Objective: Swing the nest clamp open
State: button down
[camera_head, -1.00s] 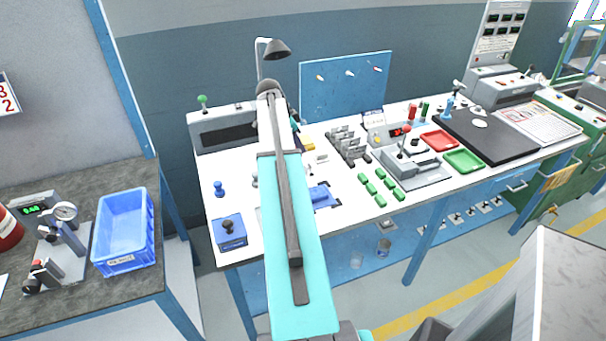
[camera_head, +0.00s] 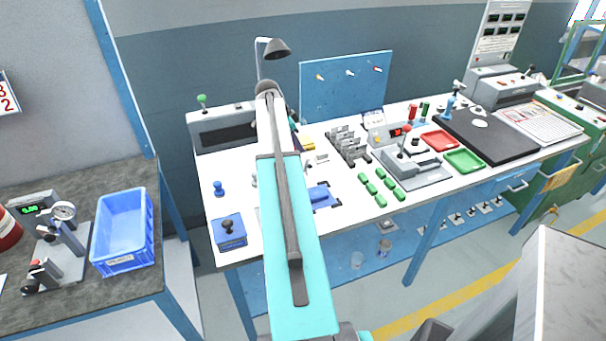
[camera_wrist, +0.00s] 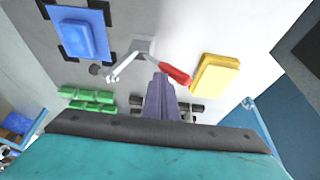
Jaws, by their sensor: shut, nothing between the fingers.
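My gripper (camera_wrist: 160,80) is shut and empty. Its fingertips appear right beside the red handle; I cannot tell whether they touch it. In the head view my arm hides the gripper.
A yellow block (camera_wrist: 216,75) lies right of the handle. Green blocks (camera_wrist: 88,100) sit at the lower left in the wrist view. In the head view, a dark blue box with a black knob (camera_head: 229,232), a grey slotted rack (camera_head: 347,146) and a red-knobbed fixture (camera_head: 416,166) stand nearby.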

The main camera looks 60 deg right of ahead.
notch_tip(320, 180, up, 10)
jog(key=p, duration=0.4)
dwell(1.5)
jog(key=shift+p, duration=0.3)
